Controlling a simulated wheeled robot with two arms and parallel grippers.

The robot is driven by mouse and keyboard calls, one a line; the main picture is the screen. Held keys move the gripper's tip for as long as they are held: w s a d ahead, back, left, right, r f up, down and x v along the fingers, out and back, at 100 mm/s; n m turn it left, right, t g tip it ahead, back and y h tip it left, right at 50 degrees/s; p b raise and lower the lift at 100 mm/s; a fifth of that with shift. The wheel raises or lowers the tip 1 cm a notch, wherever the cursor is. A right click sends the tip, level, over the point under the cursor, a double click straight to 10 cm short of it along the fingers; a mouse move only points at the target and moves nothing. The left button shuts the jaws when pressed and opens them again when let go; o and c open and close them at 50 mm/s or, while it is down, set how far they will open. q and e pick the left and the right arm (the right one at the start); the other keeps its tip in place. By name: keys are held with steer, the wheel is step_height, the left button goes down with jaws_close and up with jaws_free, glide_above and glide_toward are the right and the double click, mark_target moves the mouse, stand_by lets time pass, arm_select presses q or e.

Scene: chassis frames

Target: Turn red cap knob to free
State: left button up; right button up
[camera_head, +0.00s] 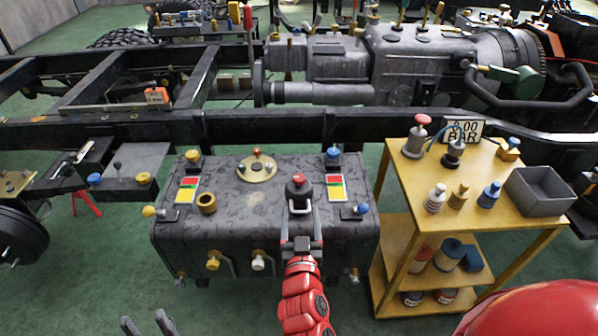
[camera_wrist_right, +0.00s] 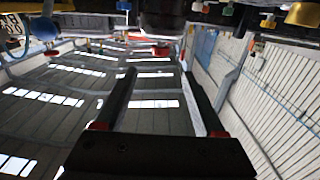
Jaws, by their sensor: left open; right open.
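The red cap knob (camera_head: 298,188) stands on top of the dark tank (camera_head: 240,225), a black body with a red top. My right gripper (camera_head: 300,208) reaches in from the front, its two fingers open. Its fingertips are at the near side of the knob; I cannot tell whether they touch it. My left gripper (camera_head: 148,323) is open and empty at the bottom left, away from the tank.
Red, yellow and green label plates (camera_head: 335,187) and other coloured knobs, such as a blue one (camera_head: 333,152), sit on the tank. A chassis rail (camera_head: 250,128) runs behind.

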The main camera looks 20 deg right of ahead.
mark_target(299, 174)
steer(key=p+x, duration=0.1)
steer(key=x, duration=1.4)
steer(key=shift+w+d+p, duration=0.15)
steer(key=shift+w+p, duration=0.2)
jaws_close()
